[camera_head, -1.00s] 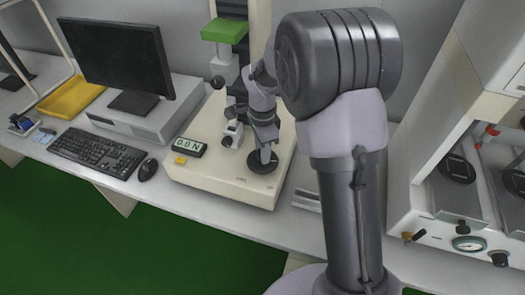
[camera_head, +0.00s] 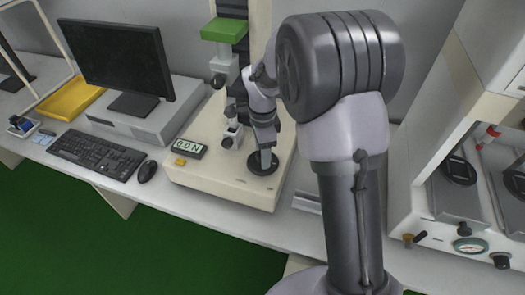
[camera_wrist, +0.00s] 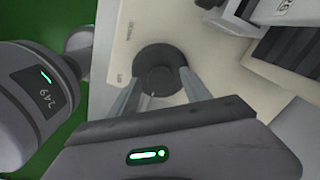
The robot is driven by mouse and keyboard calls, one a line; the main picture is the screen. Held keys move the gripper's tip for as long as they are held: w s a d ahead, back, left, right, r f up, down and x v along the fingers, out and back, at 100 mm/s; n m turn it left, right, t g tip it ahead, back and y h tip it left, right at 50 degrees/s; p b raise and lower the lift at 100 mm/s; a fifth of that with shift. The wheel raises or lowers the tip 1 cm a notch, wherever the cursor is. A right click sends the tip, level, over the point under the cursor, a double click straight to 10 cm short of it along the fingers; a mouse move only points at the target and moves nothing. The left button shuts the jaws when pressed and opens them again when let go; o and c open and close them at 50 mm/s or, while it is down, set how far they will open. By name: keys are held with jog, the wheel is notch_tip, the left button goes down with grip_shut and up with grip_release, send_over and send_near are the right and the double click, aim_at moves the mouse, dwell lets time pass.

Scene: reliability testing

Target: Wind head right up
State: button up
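The test stand's cream base (camera_head: 215,180) stands on the bench, with a dark column behind. The head, a grey bracket with a green block (camera_head: 224,29) on top, sits high on that column. A round black wheel (camera_head: 254,169) lies flat on the base's right front; it fills the middle of the wrist view (camera_wrist: 158,62). My gripper (camera_head: 265,157) points down at the wheel. In the wrist view my gripper (camera_wrist: 160,80) has its fingers wide apart, one at each side of the wheel's near edge. I cannot tell whether they touch it.
A small display (camera_head: 188,148) reads 0.0 N on the base's left. A keyboard (camera_head: 97,155), mouse (camera_head: 147,171), monitor (camera_head: 115,60) and yellow tray (camera_head: 70,98) are to the left. A machine with a gauge (camera_head: 470,245) stands at the right. The bench front is mostly bare.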

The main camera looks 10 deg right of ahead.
jog(key=shift+r, duration=0.1)
notch_tip(320, 180, up, 17)
jog(key=p, duration=0.6)
jog(key=shift+r, duration=0.1)
jog(key=s+a+r+n+t+b, duration=0.1)
jog(key=s+n, duration=0.3)
jog(key=s, duration=0.4)
jog(key=s+a+r+n+t+y+b, duration=0.1)
jog(key=s+n+t, duration=0.2)
jog(key=s+n, duration=0.2)
jog(key=s+a+r+n+t+y+b, duration=0.1)
jog(key=s+n, duration=0.3)
jog(key=s, duration=0.7)
jog(key=shift+s+a+n+t+b, duration=0.15)
jog(key=shift+s+n+t+b, duration=0.15)
jog(key=shift+t+b, duration=0.15)
jog(key=shift+r, duration=0.1)
jog(key=shift+c, duration=0.3)
